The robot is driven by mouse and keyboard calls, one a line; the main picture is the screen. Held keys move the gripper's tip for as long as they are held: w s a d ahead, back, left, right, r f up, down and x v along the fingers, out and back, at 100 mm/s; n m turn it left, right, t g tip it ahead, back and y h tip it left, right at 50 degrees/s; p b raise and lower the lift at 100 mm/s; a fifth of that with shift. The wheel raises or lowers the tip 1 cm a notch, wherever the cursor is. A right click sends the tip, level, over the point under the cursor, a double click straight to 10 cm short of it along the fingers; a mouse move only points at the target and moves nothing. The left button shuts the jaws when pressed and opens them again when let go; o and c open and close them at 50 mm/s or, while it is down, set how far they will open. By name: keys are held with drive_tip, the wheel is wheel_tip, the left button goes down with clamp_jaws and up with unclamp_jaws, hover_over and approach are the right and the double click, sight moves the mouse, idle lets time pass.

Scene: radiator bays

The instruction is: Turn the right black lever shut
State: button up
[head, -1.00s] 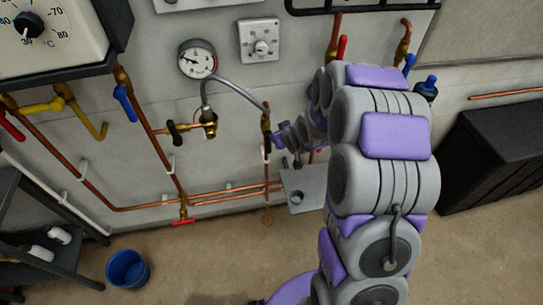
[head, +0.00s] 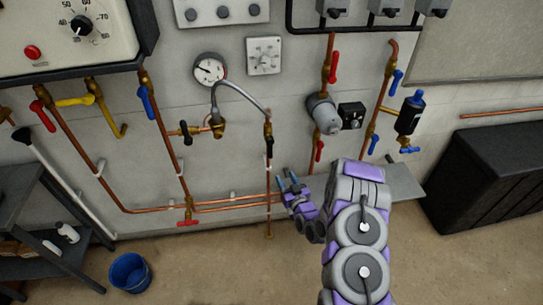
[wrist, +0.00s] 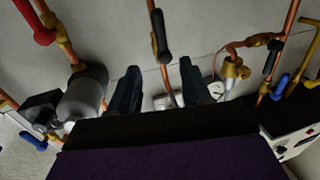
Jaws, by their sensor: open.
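The right black lever (head: 269,147) is on a thin vertical copper pipe with a brass valve at the end of the grey hose. It lies roughly along the pipe. It also shows in the wrist view (wrist: 161,37), above the gap between my fingers. The left black lever (head: 184,131) sits crosswise by a brass fitting, left of it; it also shows in the wrist view (wrist: 273,56). My gripper (head: 287,181) is open and empty, below and slightly right of the right lever. Its two dark fingers (wrist: 161,88) are apart, with no visible contact with the lever.
A grey pump (head: 323,114) with red levers is on the pipe to the right. A black-bodied blue-capped fitting (head: 410,115) is further right. A grey shelf (head: 398,182) is behind my arm. A blue bucket (head: 129,272) stands on the floor; a black chest (head: 485,165) is at right.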

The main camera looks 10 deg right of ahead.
sight(271, 153)
drive_tip(key=w+a+b, duration=0.1)
drive_tip(key=w, duration=0.4)
drive_tip(key=w+a+b, duration=0.1)
drive_tip(key=w, duration=0.4)
drive_tip(key=w+a+b, duration=0.1)
drive_tip(key=w, duration=0.4)
drive_tip(key=shift+w+a+f, duration=0.1)
drive_tip(key=shift+w+f, duration=0.05)
drive_tip(key=shift+w, duration=0.25)
drive_tip(key=shift+w+a+b, duration=0.1)
drive_tip(key=shift+w+b, duration=0.2)
drive_tip(key=shift+w, duration=0.3)
clamp_jaws()
